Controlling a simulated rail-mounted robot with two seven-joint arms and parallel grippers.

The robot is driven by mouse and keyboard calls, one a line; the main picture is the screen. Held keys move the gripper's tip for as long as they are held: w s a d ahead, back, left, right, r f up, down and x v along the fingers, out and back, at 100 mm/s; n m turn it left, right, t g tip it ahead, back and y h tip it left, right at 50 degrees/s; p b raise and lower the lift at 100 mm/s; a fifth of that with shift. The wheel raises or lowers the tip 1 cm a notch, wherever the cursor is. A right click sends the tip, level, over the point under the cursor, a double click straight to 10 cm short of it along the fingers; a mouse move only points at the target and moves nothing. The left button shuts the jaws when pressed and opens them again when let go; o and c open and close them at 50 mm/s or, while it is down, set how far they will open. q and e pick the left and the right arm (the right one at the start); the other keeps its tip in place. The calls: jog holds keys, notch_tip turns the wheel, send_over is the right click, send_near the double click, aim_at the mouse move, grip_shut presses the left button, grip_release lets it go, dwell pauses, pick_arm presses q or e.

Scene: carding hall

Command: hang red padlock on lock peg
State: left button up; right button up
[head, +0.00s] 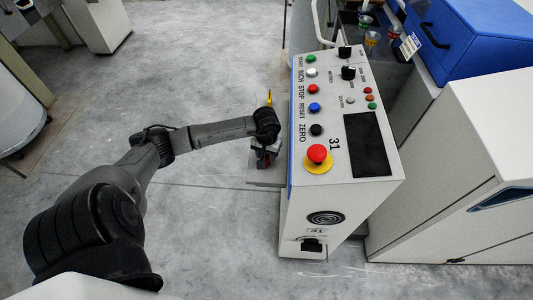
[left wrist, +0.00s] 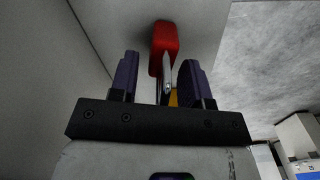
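The red padlock (left wrist: 165,42) shows in the left wrist view just past my fingertips, against a pale grey surface. Its metal shackle (left wrist: 166,78) points back between my two dark purple fingers. My left gripper (left wrist: 160,66) is open, with a gap on each side of the shackle. In the head view my left gripper (head: 265,153) is at the left side of the control box, over a small grey shelf (head: 262,182); the padlock is mostly hidden there. I cannot make out the lock peg. My right gripper is not in view.
The control box (head: 328,195) with buttons and a red emergency stop (head: 317,153) stands right beside my left gripper. A thin yellow piece (head: 269,97) shows above the wrist. White machine housings (head: 470,170) and a blue cover (head: 475,35) fill the right.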

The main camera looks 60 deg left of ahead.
pick_arm(q)
jog(key=shift+o, duration=0.2)
jog(key=shift+r+p, duration=0.35)
jog(key=shift+p, duration=0.05)
notch_tip(320, 180, up, 13)
jog(key=p, duration=0.3)
jog(key=shift+w+p, duration=0.3)
jog(key=shift+w, duration=0.1)
jog(key=shift+r, duration=0.1)
